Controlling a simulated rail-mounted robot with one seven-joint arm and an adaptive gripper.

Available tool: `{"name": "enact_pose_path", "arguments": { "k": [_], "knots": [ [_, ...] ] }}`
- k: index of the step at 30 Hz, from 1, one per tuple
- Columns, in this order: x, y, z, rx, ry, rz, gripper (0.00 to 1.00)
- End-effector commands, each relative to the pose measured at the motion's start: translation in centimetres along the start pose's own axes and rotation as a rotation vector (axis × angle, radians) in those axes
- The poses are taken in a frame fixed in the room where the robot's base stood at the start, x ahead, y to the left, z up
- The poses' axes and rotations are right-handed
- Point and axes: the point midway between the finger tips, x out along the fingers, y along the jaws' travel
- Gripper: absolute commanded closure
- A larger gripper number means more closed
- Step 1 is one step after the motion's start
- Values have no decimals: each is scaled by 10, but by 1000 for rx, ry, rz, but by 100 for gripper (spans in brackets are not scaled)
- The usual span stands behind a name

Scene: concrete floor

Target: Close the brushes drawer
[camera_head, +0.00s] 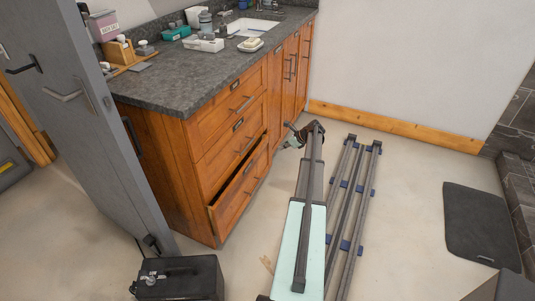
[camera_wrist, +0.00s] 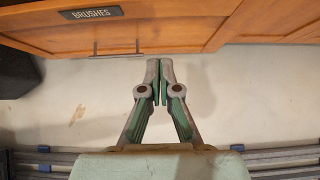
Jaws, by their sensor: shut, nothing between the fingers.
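The brushes drawer (camera_head: 238,197) is the bottom wooden drawer of the cabinet. It stands partly open, with a dark gap along its top edge. In the wrist view the drawer front (camera_wrist: 180,30) runs along the top, with a dark "BRUSHES" label (camera_wrist: 91,13) and a thin bar handle (camera_wrist: 117,51) at the left. My gripper (camera_wrist: 160,70) is shut and empty. In the wrist view its fingertips are close to the drawer front, right of the handle; I cannot tell if they touch. In the head view my gripper (camera_head: 290,141) is beside the cabinet, partly hidden by my arm.
Closed drawers sit above, and cabinet doors (camera_head: 290,75) stand to the right. A grey counter (camera_head: 190,82) carries a sink and several small items. A grey door (camera_head: 85,120) and a black box (camera_head: 178,279) are at the left. Pale floor lies in front.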

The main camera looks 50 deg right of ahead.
Motion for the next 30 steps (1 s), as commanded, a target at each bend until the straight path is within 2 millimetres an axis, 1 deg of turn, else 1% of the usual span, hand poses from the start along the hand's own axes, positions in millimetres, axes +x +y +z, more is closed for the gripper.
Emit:
{"name": "enact_pose_path", "arguments": {
  "k": [1,4,8,11,18,23,25,30],
  "knots": [
    [4,16,-4,-1,0,0,100],
    [8,26,-4,-1,0,0,100],
    [19,24,-3,0,0,1,100],
    [34,23,-3,0,0,2,100],
    [81,23,-3,1,0,1,100],
    [109,22,-2,1,-1,0,100],
    [116,23,8,-2,-1,0,100],
    [127,23,20,0,0,0,100]
  ]
}}
